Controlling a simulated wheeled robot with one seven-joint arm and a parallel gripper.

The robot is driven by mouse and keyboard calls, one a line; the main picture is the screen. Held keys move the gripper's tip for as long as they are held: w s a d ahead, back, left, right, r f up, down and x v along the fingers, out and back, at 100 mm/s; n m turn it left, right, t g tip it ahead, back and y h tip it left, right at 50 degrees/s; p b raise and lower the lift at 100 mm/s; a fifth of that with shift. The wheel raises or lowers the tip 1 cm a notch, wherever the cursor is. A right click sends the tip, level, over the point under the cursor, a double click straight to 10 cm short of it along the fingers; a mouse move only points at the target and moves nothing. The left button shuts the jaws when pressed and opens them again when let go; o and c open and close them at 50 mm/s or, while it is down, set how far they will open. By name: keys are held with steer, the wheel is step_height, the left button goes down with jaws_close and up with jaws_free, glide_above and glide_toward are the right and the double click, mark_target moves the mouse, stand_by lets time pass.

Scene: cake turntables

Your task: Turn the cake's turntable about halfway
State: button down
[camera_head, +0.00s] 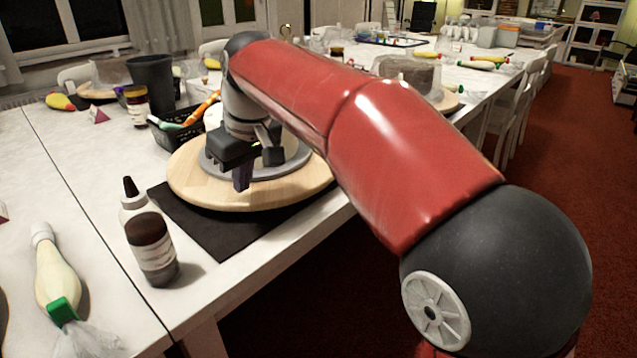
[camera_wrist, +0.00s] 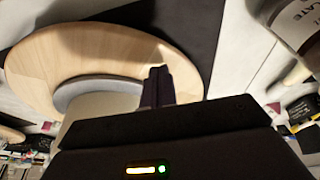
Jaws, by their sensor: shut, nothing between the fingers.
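The wooden turntable (camera_head: 190,188) stands on a black mat (camera_head: 205,228) near the table's front edge. A grey disc (camera_head: 272,174) lies on it and bears a pale cake (camera_head: 291,146), mostly hidden behind my gripper and arm. My gripper (camera_head: 242,180) points down over the front part of the turntable, beside the cake, with its fingers together and empty. In the wrist view, the fingers (camera_wrist: 158,82) show against the turntable's wood (camera_wrist: 50,60), next to the grey disc (camera_wrist: 85,88) and the cake (camera_wrist: 90,107). I cannot tell whether the fingertips touch the wood.
A brown-labelled bottle (camera_head: 150,240) stands at the mat's front left corner. A piping bag (camera_head: 56,275) lies further left. A black basket (camera_head: 172,138) with tools sits close behind the turntable; a dark cup (camera_head: 152,82) and jar (camera_head: 136,106) stand beyond.

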mark_target(257, 196)
steer(key=shift+f+b, duration=0.45)
steer(key=shift+f, duration=0.3)
steer(key=shift+w+d, duration=0.1)
steer(key=shift+d, duration=0.55)
steer(key=shift+d, duration=0.15)
steer(key=shift+w+d, duration=0.1)
steer(key=shift+d, duration=0.4)
step_height(257, 196, up, 3)
steer(key=shift+p, duration=1.1)
steer(key=shift+f, duration=0.1)
